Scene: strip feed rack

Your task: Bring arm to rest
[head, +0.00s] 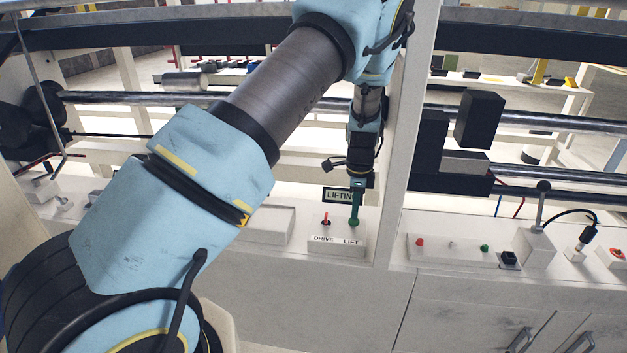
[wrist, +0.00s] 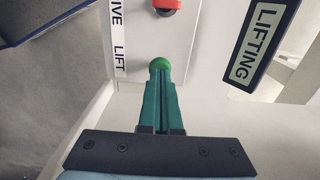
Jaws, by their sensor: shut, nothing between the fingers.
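My arm (head: 290,90) reaches over the rack, bent at the elbow, with its wrist hanging down at the control panel. My gripper (head: 355,205) has green fingers, shut and empty, pointing down at the LIFT side of a small white switch box (head: 337,243). In the wrist view, the shut fingertips (wrist: 160,82) lie right at a round green knob (wrist: 160,65). I cannot tell whether they touch it. A red lever (head: 325,218) stands on the DRIVE side; its red top (wrist: 166,6) also shows in the wrist view. The sign (head: 342,196) reads LIFTING.
A white upright post (head: 408,140) stands just right of my wrist. Metal rails (head: 520,120) and a black block (head: 479,119) run behind it. Right along the console are a button panel (head: 452,250) and a lever with a black ball (head: 543,188).

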